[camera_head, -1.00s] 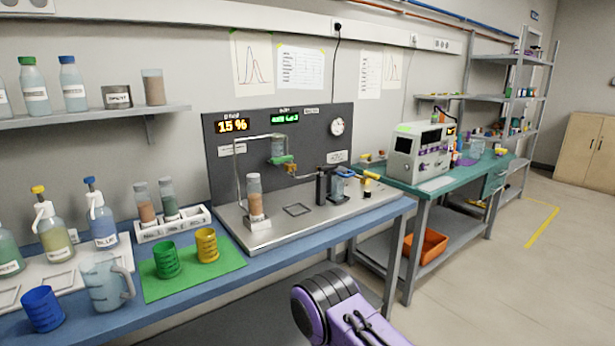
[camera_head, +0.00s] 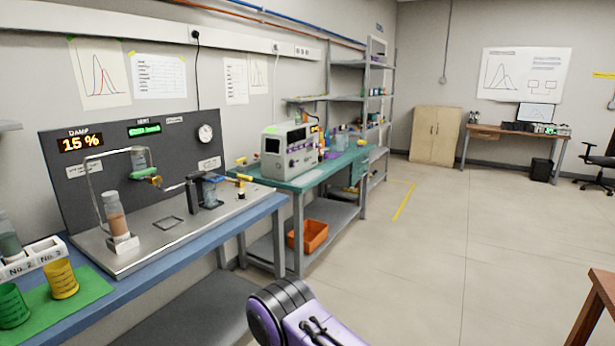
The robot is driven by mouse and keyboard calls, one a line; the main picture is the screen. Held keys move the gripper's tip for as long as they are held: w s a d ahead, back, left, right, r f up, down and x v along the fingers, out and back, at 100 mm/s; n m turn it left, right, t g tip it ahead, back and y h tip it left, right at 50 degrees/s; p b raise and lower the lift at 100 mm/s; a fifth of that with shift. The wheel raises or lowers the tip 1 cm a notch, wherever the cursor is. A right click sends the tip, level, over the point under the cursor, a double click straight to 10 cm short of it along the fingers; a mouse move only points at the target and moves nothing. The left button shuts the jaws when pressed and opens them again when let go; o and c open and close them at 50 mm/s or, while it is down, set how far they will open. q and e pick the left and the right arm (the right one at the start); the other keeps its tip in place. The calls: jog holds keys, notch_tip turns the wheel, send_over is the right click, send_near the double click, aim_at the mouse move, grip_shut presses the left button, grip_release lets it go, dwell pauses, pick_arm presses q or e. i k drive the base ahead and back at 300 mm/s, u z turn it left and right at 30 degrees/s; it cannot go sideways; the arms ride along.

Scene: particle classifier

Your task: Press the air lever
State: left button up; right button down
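The particle classifier rig stands on the blue bench at the left, with a dark back panel (camera_head: 180,137) and a steel base plate (camera_head: 165,240). Its left display reads 15 %; a green display is beside it. A vial of brown particles (camera_head: 115,218) stands upright on the base under a bent metal tube. A small yellow-topped part (camera_head: 241,181) sits at the base's right end, beside a black fixture (camera_head: 195,193). It may be the air lever; I cannot tell. Neither gripper is in view. Only a purple and black part of my arm shows at the bottom.
A green bench (camera_head: 321,175) with a grey instrument (camera_head: 290,150) stands right of the blue bench. An orange bin (camera_head: 308,236) is on its lower shelf. Open floor (camera_head: 455,240) lies to the right. A brown table (camera_head: 603,288) edge shows at the lower right.

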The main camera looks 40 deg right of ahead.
aim_at(240, 176)
jog(key=z, duration=0.3)
jog(key=k, duration=0.35)
jog(key=z, duration=1)
jog(key=i, duration=0.8)
jog(key=z, duration=0.6)
jog(key=i, duration=1.8)
jog(key=u, duration=1.55)
jog(key=i, duration=0.65)
jog(key=u, duration=0.7)
